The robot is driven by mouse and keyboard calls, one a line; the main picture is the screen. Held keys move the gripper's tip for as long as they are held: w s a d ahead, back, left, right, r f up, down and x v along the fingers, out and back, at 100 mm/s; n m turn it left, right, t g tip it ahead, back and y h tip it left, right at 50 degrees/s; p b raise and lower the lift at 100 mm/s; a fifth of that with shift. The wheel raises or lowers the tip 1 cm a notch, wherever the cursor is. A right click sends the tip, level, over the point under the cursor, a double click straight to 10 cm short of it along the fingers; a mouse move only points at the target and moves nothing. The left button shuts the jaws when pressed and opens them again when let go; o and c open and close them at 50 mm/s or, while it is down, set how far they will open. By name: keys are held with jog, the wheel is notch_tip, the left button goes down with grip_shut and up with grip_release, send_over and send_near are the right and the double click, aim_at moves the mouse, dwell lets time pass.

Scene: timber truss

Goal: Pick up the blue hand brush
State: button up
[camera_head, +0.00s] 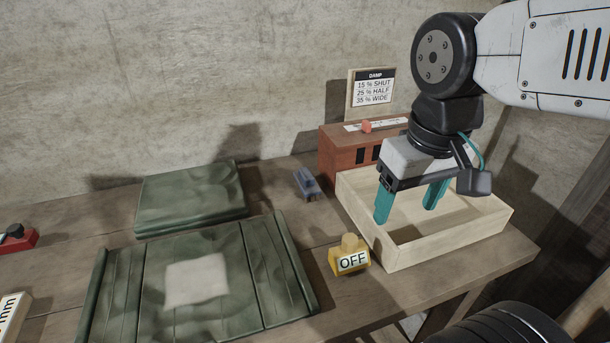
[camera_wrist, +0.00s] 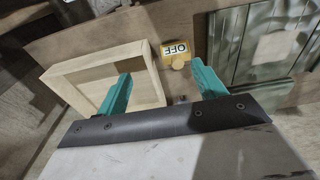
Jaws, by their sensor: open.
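The blue hand brush (camera_head: 306,184) is a small blue-grey thing lying on the bench, between the green folded cloth and the pale wooden tray. My gripper (camera_head: 406,208) is open and empty, pointing down above the tray, to the right of the brush and apart from it. In the wrist view the open fingers (camera_wrist: 160,75) show over the tray's edge and the bench. A small grey bit at the gripper's edge there may be the brush; most of it is hidden, so I cannot tell.
The pale wooden tray (camera_head: 408,258) looks empty. A yellow OFF block (camera_head: 350,258) stands before it, and a red-brown box (camera_head: 340,158) behind. Green folded cloth (camera_head: 190,200) and a green mat (camera_head: 115,290) fill the left. A damp sign (camera_head: 372,88) stands at the back.

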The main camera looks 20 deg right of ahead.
jog(key=w+a, duration=0.1)
jog(key=w, duration=1.4)
jog(key=g, duration=0.1)
send_over(306, 172)
notch_tip(306, 172, down, 13)
jog(key=shift+a+r, duration=0.1)
jog(key=shift+a, duration=0.05)
notch_tip(306, 172, down, 7)
jog(key=shift+s+f, duration=0.1)
jog(key=shift+f, duration=0.3)
jog(key=shift+c, duration=0.3)
jog(key=c, duration=1.1)
